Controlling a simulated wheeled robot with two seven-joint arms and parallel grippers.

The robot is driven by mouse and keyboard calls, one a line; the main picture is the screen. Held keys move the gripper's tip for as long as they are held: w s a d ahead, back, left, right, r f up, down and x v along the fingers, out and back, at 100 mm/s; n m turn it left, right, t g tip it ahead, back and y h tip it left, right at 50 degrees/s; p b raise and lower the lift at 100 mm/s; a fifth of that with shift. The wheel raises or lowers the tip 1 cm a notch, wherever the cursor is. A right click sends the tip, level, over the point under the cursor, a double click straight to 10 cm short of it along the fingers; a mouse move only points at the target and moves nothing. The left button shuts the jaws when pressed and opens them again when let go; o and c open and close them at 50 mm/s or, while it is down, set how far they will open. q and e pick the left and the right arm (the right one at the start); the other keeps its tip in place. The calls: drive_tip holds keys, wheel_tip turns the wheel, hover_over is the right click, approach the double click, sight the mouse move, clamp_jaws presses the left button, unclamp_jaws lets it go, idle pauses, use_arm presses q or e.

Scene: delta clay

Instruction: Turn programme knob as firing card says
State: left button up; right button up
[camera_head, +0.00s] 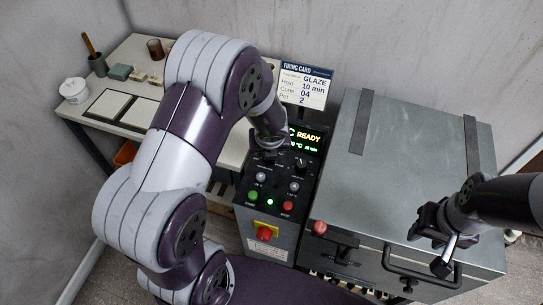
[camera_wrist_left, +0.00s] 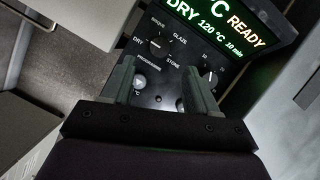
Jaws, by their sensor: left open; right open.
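The firing card (camera_head: 304,88) behind the control panel reads GLAZE, hold 10 min, cone 04, pot 2. In the left wrist view the programme knob (camera_wrist_left: 156,46) has DRY, BISQUE, GLAZE and STONE around it; its pointer appears toward DRY. The display (camera_wrist_left: 232,30) reads DRY, 120 °C, 10 min, READY. My left gripper (camera_wrist_left: 166,78) is open over the panel, its fingers just below the programme knob and apart from it. In the head view my left arm covers part of the panel. My right gripper (camera_head: 437,246) is open by the kiln's front handle.
A second knob (camera_wrist_left: 211,76) stands to the right of the programme knob. Green (camera_head: 253,196) and red (camera_head: 288,206) buttons and a red switch (camera_head: 266,232) are lower on the panel. The kiln lid (camera_head: 410,140) is at right; a bench (camera_head: 72,108) with tiles is at left.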

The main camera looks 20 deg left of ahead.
use_arm(q)
drive_tip(key=b+x, duration=0.1)
drive_tip(key=x, duration=0.6)
drive_tip(key=shift+f, duration=0.3)
drive_tip(key=c, duration=1)
